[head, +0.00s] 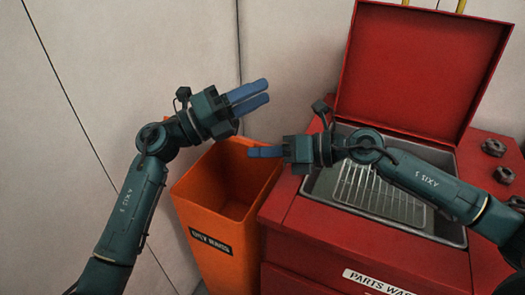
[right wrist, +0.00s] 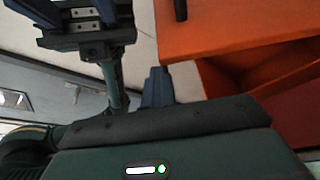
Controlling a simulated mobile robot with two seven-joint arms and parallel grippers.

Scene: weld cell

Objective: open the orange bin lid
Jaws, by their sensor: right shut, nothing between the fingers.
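The orange bin (head: 226,242) stands left of the red cabinet, with a dark label on its front. Its top is open and I see down into its empty-looking inside; I cannot make out a separate lid panel. The bin also shows at the upper right of the right wrist view (right wrist: 225,32). My left gripper (head: 268,91) is above the bin's back edge, its two blue fingers a little apart with nothing between them. My right gripper (head: 250,152) is shut and empty, its fingertips over the bin's right rim, pointing left. It also shows in the right wrist view (right wrist: 157,86).
The red parts washer (head: 300,233) stands right of the bin, close beside it. Its red lid (head: 415,70) is raised, and a wire rack (head: 380,193) lies in its basin. Dark nuts (head: 493,147) sit on its right side. A pale wall (head: 95,60) is behind.

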